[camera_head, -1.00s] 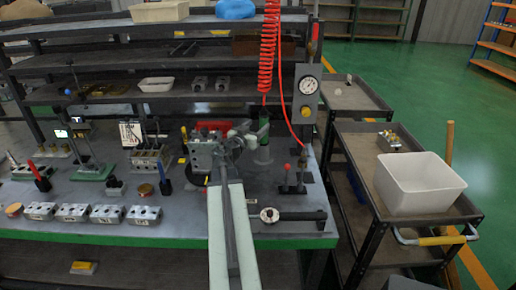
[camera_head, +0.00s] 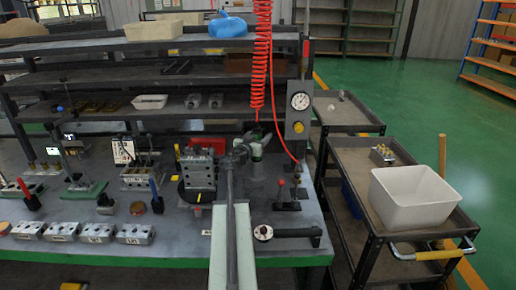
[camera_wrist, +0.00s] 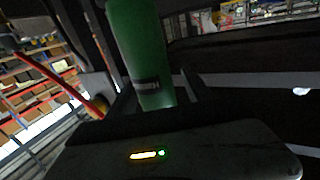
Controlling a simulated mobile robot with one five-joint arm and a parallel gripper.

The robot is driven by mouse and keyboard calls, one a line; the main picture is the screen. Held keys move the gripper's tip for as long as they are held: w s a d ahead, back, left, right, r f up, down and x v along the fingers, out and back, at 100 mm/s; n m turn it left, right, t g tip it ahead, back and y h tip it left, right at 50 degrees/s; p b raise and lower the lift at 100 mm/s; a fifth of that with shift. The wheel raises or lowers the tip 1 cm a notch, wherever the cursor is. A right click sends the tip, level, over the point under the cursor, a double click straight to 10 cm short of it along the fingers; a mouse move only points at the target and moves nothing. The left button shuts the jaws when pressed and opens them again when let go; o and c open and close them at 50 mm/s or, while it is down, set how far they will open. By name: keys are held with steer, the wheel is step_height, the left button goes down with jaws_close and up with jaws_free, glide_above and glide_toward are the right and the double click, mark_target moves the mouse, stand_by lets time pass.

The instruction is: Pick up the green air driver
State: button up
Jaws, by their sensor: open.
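The green air driver (camera_head: 257,132) is upright below the coiled red hose, at the bench's right part in the head view. Its lower part is partly hidden by my gripper (camera_head: 249,150). In the wrist view the driver's green body (camera_wrist: 138,42) with a dark label stands large, between my open fingers (camera_wrist: 150,95). Whether either finger touches it I cannot tell.
A grey valve block (camera_head: 198,172) stands just left of my arm. A pressure gauge (camera_head: 300,101) on a grey post and a small red-knobbed lever (camera_head: 281,190) are to the right. A cart with a white bin (camera_head: 412,205) stands farther right.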

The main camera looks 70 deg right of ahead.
steer(key=shift+a, duration=0.1)
jaws_close()
